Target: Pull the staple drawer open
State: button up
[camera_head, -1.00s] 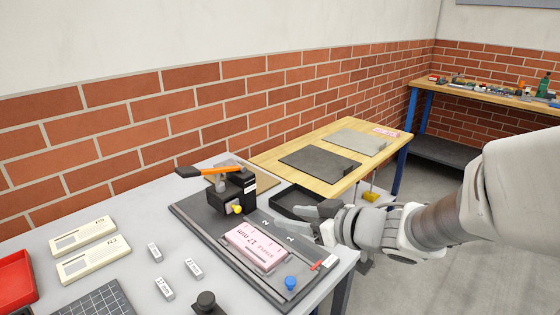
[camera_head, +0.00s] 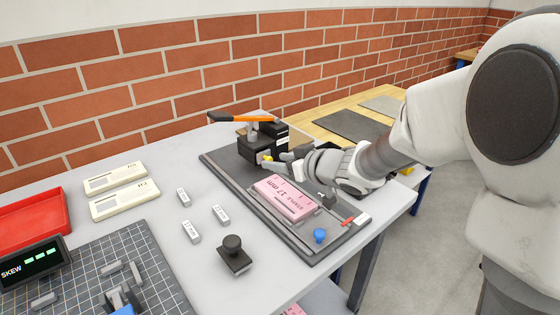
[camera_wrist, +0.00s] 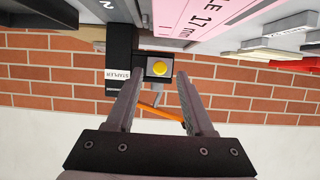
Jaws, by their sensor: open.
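The black stapler (camera_head: 255,146) stands on the dark base board, with its orange handle (camera_head: 250,118) raised over it. The staple drawer shows by its yellow knob (camera_head: 267,159) on the stapler's front. In the wrist view the round yellow knob (camera_wrist: 160,68) sits on the dark drawer front (camera_wrist: 153,78), between my fingertips. My gripper (camera_head: 281,160) is open, its fingers close to the knob; I cannot tell whether they touch it. It also shows in the wrist view (camera_wrist: 158,77). The drawer looks shut, though my fingers partly hide it.
A pink 17 mm pack (camera_head: 285,197) lies on the dark board (camera_head: 240,182) just in front of the stapler. A blue knob (camera_head: 319,235) and a black stamp-like piece (camera_head: 233,253) are nearer. Grey labelled blocks (camera_head: 191,232) and a red tray (camera_head: 35,220) lie left.

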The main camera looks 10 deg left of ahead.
jog(key=shift+x, duration=0.8)
grip_shut()
dwell(0.9)
